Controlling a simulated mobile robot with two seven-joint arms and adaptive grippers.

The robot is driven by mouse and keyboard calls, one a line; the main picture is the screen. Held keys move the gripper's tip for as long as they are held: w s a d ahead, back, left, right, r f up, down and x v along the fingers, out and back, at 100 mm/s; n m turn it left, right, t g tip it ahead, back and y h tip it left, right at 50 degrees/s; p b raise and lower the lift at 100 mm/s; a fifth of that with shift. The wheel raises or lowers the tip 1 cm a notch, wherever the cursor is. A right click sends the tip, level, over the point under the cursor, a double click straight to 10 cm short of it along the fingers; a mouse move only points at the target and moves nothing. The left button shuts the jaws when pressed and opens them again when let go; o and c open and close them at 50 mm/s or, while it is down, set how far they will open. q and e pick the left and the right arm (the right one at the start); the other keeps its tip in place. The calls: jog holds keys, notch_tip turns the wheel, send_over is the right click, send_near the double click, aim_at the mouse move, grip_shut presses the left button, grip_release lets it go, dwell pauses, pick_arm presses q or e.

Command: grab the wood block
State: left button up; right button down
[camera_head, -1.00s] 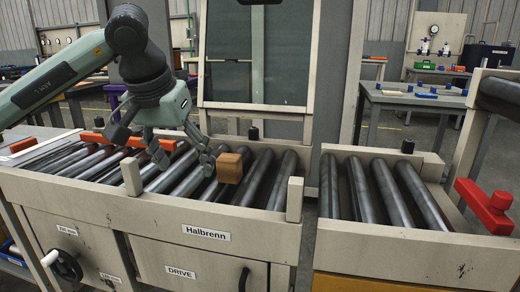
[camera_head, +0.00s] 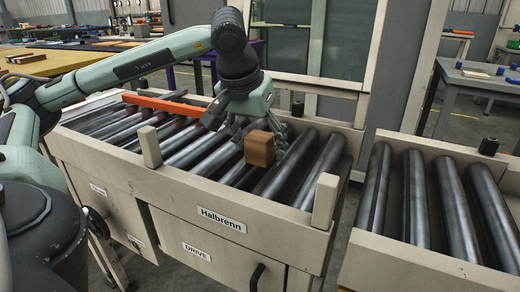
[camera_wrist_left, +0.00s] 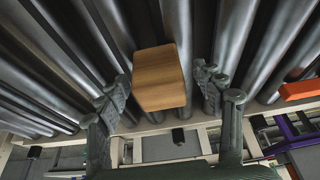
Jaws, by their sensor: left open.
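The wood block (camera_head: 259,149) is a brown block resting on the dark metal rollers of the conveyor. My left gripper (camera_head: 247,123) reaches over it from behind, with its fingers spread. In the left wrist view the block (camera_wrist_left: 160,78) sits between the two open fingers of my left gripper (camera_wrist_left: 165,88). A narrow gap shows on each side of the block there, so the fingers do not appear to grip it. My right gripper is in neither current view.
The roller conveyor (camera_head: 270,229) has a raised front rail with upright posts (camera_head: 325,201). An orange bar (camera_head: 163,104) lies along its back left. A second roller section (camera_head: 440,264) stands to the right across a gap. A grey frame with a panel rises behind.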

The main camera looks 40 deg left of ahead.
pick_arm(q)
jog(key=shift+w+f, duration=0.2)
jog(key=shift+f, duration=0.15)
jog(key=shift+c, duration=0.4)
jog(key=c, duration=1.2)
jog(key=shift+r, duration=0.1)
